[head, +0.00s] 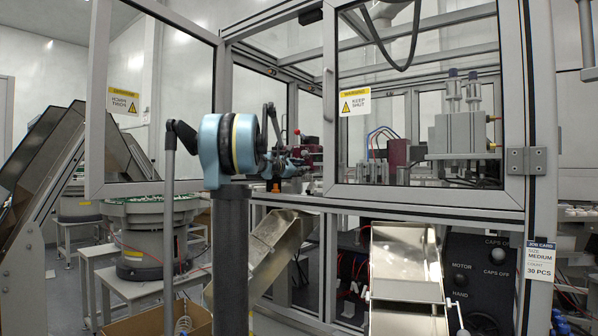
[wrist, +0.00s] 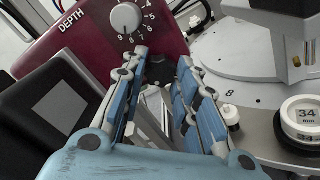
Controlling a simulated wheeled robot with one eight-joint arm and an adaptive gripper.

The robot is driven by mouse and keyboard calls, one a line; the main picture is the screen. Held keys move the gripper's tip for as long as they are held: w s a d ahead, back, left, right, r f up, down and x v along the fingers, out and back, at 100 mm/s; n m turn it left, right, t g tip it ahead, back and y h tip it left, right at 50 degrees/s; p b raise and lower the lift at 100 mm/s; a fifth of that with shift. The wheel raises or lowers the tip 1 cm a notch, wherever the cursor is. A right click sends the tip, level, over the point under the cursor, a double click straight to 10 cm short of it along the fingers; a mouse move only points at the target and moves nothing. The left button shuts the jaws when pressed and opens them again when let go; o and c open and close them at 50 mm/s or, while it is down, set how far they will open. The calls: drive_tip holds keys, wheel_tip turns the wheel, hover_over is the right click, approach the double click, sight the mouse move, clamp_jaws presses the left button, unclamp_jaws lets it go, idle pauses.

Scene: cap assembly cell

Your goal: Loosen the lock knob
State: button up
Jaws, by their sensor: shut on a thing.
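My gripper (wrist: 163,64) reaches in beside the maroon block, its two blue-padded fingers drawn together at the far end. Whether the knob has turned cannot be told. The maroon block (wrist: 75,38) carries the word DEPTH and a pale numbered dial (wrist: 125,17), just above the fingertips. In the head view my gripper (head: 297,160) is small and partly hidden by my own arm, inside the cell at the open door.
A round metal plate (wrist: 250,97) with a white "34 mm" piece (wrist: 306,117) lies right of my fingers. A black box (wrist: 45,100) is close on the left. The cell's door (head: 152,100) stands open; a framed window panel (head: 372,100) closes the right side.

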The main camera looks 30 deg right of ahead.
drive_tip(key=shift+w+n, duration=0.1)
drive_tip(key=shift+n, duration=1.2)
drive_tip(key=o, duration=1.1)
drive_tip(key=shift+w, duration=0.1)
drive_tip(key=shift+a, duration=0.1)
